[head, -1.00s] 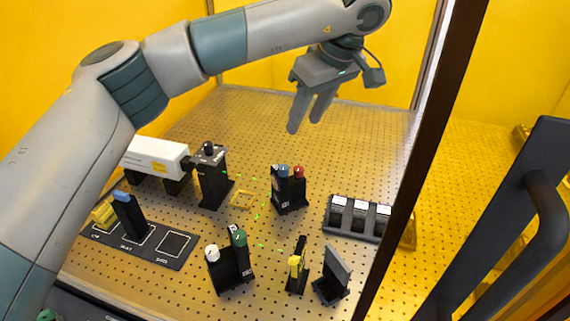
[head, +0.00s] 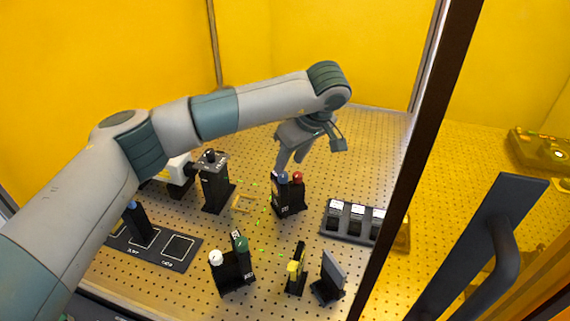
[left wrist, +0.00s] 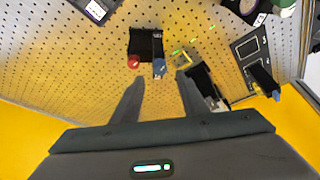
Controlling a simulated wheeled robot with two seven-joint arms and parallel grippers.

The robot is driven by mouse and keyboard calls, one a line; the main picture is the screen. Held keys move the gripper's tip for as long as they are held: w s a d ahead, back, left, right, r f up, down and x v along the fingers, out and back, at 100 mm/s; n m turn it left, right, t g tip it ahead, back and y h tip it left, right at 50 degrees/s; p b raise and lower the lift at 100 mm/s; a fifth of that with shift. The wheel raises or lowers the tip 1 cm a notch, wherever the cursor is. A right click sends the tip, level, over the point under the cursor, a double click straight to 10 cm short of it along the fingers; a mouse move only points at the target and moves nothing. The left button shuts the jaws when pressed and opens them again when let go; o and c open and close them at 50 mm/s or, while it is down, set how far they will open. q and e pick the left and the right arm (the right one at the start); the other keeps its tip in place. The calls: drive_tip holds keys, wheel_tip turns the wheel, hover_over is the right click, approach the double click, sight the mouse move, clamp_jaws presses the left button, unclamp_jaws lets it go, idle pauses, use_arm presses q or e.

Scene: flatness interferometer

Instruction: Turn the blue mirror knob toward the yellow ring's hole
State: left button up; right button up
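The blue knob (head: 282,178) stands on top of a black mirror mount (head: 290,200), left of a red knob (head: 298,177). My left gripper (head: 289,163) is open just behind and above the blue knob, fingers pointing down. In the left wrist view the blue knob (left wrist: 159,67) lies beyond and roughly between the spread fingertips (left wrist: 160,79), and nothing is held. A black post with a yellow part (head: 293,268) stands in front; I cannot make out a ring hole in it. My right gripper is not in view.
A mount with white and green knobs (head: 232,270) stands front left. A dark tilted plate (head: 332,278) and a row of black holders (head: 354,221) are at right. A black post (head: 214,184) stands at left. A dark door frame (head: 413,150) bounds the right side.

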sight(285, 175)
use_arm(q)
drive_tip(key=p+x, duration=0.2)
drive_tip(key=x, duration=0.2)
drive_tip(key=shift+w+a+f, duration=0.1)
drive_tip(key=shift+f, duration=0.2)
drive_tip(key=shift+w+a+f, duration=0.1)
drive_tip(key=shift+w+f, duration=0.05)
drive_tip(key=shift+f, duration=0.35)
clamp_jaws()
